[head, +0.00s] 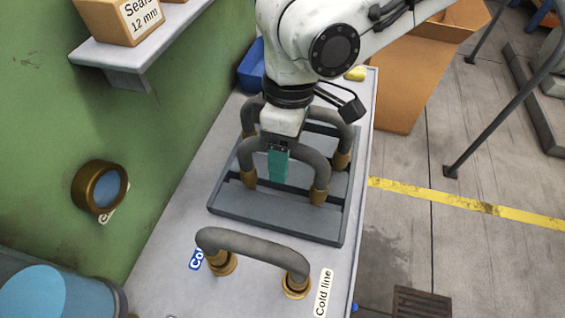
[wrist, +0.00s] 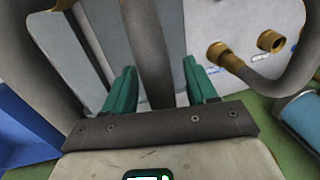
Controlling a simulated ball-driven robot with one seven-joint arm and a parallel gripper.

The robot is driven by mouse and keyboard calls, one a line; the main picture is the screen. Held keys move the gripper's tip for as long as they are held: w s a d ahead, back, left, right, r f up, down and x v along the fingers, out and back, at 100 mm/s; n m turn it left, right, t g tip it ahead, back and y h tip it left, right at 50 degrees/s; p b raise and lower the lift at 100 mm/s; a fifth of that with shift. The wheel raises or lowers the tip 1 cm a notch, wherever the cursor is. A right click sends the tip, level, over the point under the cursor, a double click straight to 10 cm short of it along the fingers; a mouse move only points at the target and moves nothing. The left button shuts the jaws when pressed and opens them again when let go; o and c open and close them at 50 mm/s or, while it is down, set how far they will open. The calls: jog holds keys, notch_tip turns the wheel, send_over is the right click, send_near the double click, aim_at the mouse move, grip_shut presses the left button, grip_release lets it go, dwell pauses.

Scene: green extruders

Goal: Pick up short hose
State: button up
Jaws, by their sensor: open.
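A short grey arched hose (head: 316,162) with brass ends stands in the grey tray (head: 275,225) on the bench. In the wrist view its grey tube (wrist: 147,45) runs between my two teal fingers. My gripper (head: 279,165) points down at the hose's arch, and it also shows in the wrist view (wrist: 160,92). The fingers are apart, one on each side of the tube, with visible gaps. Whether either finger touches the tube cannot be told. The hose's brass ends are outside the wrist view.
A larger arched hose (head: 343,130) stands behind in the tray, close to my wrist. A shelf (head: 135,55) juts from the green wall. A blue bin (head: 252,66) is behind.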

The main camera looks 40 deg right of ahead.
jog(key=shift+f, duration=0.2)
grip_shut()
dwell(0.4)
